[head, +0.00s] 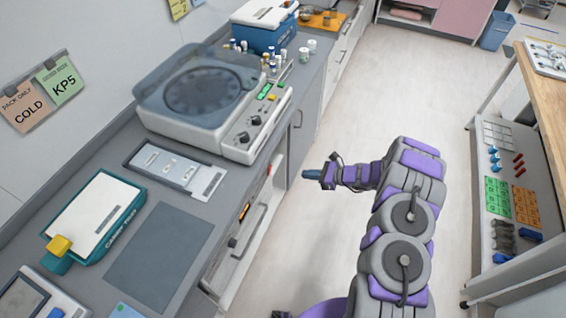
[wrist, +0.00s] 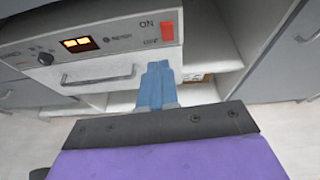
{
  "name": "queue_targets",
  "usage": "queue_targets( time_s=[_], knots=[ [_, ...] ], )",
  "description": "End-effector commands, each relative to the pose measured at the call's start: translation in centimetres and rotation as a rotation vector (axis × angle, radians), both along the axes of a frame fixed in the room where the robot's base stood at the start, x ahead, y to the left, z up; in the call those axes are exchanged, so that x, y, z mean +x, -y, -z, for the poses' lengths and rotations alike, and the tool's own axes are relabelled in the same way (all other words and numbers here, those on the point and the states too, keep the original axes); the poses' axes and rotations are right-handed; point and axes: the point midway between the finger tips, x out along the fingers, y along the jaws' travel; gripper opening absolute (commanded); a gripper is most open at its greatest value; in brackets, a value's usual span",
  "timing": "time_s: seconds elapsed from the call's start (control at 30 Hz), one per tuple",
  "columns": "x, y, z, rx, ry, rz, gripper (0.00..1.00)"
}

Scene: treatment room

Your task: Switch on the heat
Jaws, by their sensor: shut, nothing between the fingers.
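A light grey front panel (wrist: 118,42) under the counter carries a red switch (wrist: 167,32) at its right end. The word ON is printed left of the switch, with small lettering below it that I cannot read surely. A lit orange display (wrist: 80,44) and a black knob (wrist: 45,58) are further left. My gripper (wrist: 158,84) has its blue fingers shut and empty, their tips just below the switch in the picture; I cannot tell the gap. In the head view my gripper (head: 312,174) is over the aisle, right of the counter front, apart from it.
A drawer handle (wrist: 97,76) sticks out below the panel, beside an open shelf (wrist: 200,92). The grey counter (head: 155,255) bears a centrifuge (head: 200,98) and several vials. A wooden bench (head: 545,75) stands at right. The floor (head: 300,235) between is clear.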

Motion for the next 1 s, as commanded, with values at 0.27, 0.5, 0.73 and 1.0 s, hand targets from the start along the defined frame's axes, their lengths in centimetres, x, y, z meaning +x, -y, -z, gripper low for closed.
queue_targets(
  time_s=[0.27,0.5,0.73,1.0],
  knots=[
    [0.2,0.3,1.5,0.004,-0.023,0.038,0.00],
    [0.3,0.4,1.4,0.005,-0.023,0.037,0.00],
    [0.8,-0.7,2.1,0.007,-0.023,0.036,0.00],
    [2.4,-5.3,4.2,0.005,-0.020,0.034,0.00]
  ],
)
